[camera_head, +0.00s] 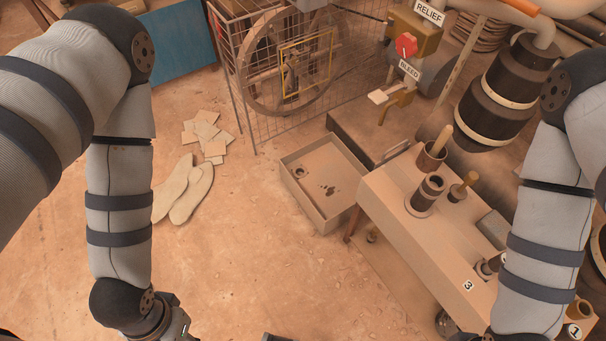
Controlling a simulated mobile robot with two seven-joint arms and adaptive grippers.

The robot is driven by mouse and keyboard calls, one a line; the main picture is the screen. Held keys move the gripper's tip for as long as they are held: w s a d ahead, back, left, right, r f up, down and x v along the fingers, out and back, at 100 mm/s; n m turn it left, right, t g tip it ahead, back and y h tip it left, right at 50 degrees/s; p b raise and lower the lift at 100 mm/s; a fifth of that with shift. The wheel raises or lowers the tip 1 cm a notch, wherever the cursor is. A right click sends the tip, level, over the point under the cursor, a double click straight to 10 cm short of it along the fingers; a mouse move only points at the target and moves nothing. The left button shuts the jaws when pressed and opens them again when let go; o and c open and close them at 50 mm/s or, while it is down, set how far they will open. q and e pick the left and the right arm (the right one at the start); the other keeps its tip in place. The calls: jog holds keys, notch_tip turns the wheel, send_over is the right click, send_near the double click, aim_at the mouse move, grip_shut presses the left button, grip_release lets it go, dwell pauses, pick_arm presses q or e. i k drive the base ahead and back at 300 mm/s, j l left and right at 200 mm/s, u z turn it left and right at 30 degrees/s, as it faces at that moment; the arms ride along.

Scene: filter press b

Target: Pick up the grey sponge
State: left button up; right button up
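A small grey block (493,229), which looks like the grey sponge, lies on the right side of the tan bench (412,226). The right forearm passes close to its right in the picture. My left arm hangs at the left over the floor, well away from the bench. Only the start of my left gripper (176,326) shows at the bottom edge; its fingertips are cut off. My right arm reaches down over the right end of the bench, and its gripper is below the picture.
A shallow open box (317,201) stands behind-left. A wire cage with a wheel (285,62) is at the back. Floor at left holds paper squares (206,135) and pale insoles (190,195).

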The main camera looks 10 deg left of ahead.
aim_at(495, 229)
jog(key=k, duration=0.85)
